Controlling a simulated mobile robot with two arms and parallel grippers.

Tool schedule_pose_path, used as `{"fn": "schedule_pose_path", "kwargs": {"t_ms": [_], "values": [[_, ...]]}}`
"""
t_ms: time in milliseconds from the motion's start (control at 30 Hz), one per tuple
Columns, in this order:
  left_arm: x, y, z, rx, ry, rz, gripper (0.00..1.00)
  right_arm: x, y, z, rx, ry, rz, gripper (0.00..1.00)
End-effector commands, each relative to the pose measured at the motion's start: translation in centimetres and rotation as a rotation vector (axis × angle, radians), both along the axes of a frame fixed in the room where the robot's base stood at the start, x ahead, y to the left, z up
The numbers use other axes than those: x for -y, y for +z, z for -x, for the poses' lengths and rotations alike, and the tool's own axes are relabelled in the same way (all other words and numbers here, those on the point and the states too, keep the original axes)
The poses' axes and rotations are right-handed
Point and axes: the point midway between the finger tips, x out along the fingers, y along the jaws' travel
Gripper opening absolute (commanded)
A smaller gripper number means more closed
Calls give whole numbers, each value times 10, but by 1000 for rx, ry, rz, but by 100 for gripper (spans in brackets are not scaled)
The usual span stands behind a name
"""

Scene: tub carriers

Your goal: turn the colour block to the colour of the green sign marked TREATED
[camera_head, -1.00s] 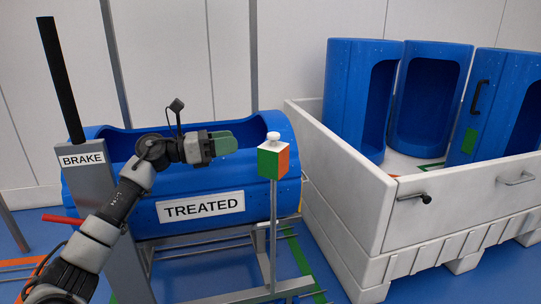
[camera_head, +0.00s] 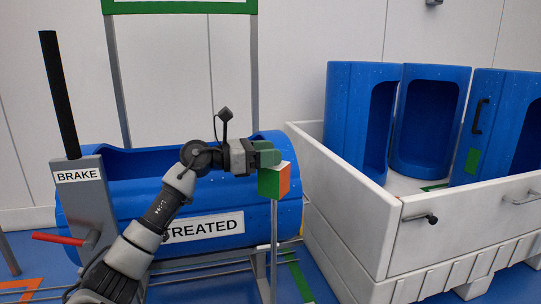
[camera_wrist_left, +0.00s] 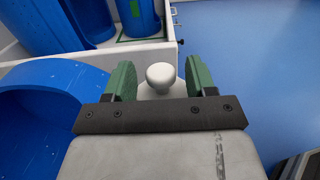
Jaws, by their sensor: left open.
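The colour block (camera_head: 271,183) stands on a thin post in front of the blue tub. It shows a green face to the left and an orange face to the right, with a white top. Its white knob (camera_wrist_left: 160,75) is between the green fingers of my left gripper (camera_head: 267,155) in the left wrist view; the fingers are open, with a gap on each side. The gripper hides the knob in the head view. A white TREATED plate (camera_head: 205,228) is on the tub, partly behind my arm. A green-edged sign (camera_head: 180,7) is cut off at the top. My right gripper is not in view.
The blue tub (camera_head: 120,195) lies on a carrier. A BRAKE post (camera_head: 80,195) with a black bar and red lever (camera_head: 58,239) stands left. A white crate (camera_head: 440,235) holding several upright blue tubs (camera_head: 350,110) stands right. Blue floor shows around them.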

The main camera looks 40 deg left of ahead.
Motion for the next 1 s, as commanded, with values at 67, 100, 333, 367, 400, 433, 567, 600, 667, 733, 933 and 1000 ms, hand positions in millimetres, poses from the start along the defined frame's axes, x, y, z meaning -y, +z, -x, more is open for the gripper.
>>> {"fn": "schedule_pose_path", "kwargs": {"t_ms": [67, 100, 333, 367, 400, 433, 567, 600, 667, 733, 933, 1000], "values": [[3, 1, -3, 2, 0, 1, 56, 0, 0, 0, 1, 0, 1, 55], [3, 1, -4, 1, 0, 0, 56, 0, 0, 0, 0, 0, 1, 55], [4, 0, -4, 0, 0, 0, 56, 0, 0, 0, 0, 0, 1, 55], [4, 0, -4, 0, 0, 0, 56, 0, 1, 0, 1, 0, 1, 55], [4, 0, -4, 0, 0, 0, 51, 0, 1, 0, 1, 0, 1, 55], [4, 0, -4, 0, 0, 0, 47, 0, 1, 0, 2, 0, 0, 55], [4, 0, -4, 0, 0, 0, 27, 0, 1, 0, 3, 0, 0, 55], [4, 0, -4, 0, 0, 0, 21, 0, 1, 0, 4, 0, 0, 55], [4, 0, -4, 0, 0, 0, 11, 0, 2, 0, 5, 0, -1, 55], [4, 0, -4, 0, 0, 0, 10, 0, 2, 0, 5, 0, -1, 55], [4, 1, -4, -2, 12, -1, 10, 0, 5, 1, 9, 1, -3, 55], [4, 1, -4, -2, 23, -1, 10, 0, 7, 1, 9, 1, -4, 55]]}}
